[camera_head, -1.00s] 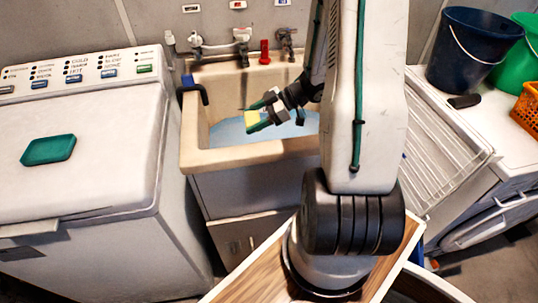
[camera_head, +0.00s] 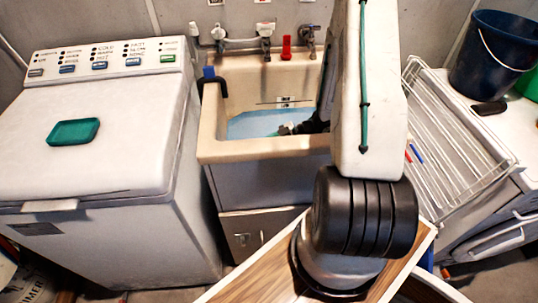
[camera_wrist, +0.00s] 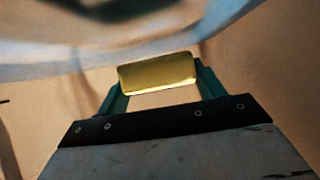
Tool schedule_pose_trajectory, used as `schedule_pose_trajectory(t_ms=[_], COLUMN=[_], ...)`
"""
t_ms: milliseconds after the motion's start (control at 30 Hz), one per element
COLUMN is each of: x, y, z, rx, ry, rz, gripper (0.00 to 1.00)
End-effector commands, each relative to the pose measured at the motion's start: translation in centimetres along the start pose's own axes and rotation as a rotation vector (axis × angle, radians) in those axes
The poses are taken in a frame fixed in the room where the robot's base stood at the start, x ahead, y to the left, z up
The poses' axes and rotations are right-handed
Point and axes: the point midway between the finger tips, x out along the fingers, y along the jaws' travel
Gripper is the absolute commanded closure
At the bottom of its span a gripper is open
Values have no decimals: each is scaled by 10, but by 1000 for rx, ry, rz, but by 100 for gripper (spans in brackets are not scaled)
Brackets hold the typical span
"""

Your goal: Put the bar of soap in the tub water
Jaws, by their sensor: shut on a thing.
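The yellow bar of soap (camera_wrist: 158,73) is held between the green fingers of my gripper (camera_wrist: 158,78) in the wrist view. In the head view my arm reaches down into the laundry tub (camera_head: 212,125), and the tub's front wall and my arm hide the soap and fingertips. Blue water (camera_head: 252,124) lies in the bottom of the tub. In the wrist view the tub's beige wall surrounds the gripper, and a blurred blue-white band of water (camera_wrist: 60,72) shows beyond the soap. I cannot tell whether the soap touches the water.
A washing machine (camera_head: 100,155) with a green dish (camera_head: 73,132) on its lid stands left of the tub. Taps (camera_head: 264,38) are behind the tub. A wire rack (camera_head: 450,130), a dark blue bucket (camera_head: 490,55) and a white appliance are at the right.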

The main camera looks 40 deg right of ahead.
Motion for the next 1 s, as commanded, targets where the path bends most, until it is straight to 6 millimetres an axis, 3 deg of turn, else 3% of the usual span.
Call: schedule_pose_trajectory(t_ms=[200,967,1000], x=[14,20,20], y=[-1,0,0], z=[25,36,36], rx=[1,0,0], ry=[0,0,-1], rz=[-2,-1,-1], gripper=[57,57,29])
